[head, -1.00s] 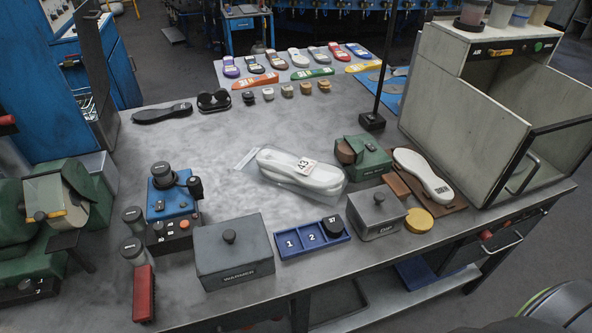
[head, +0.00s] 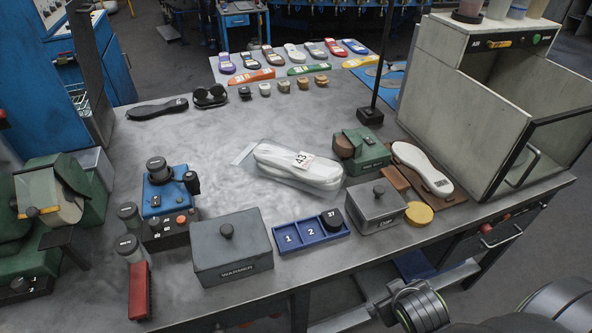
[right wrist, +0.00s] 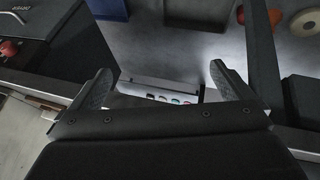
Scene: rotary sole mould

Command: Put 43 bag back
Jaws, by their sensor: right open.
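The 43 bag (head: 297,168) is a clear bag holding white soles, with a white label reading 43. It lies flat in the middle of the grey bench (head: 190,100). My right gripper (right wrist: 155,85) is open and empty in the right wrist view, its two fingers spread wide near the bench front. In the head view part of my right arm (head: 422,307) shows at the bottom right, well apart from the bag. My left gripper is not in view.
A grey warmer box (head: 232,252), a blue numbered tray (head: 312,234) and a grey lidded box (head: 375,207) stand along the front edge. A green box (head: 362,152) and a white sole (head: 422,168) lie right of the bag. Several coloured soles line the back.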

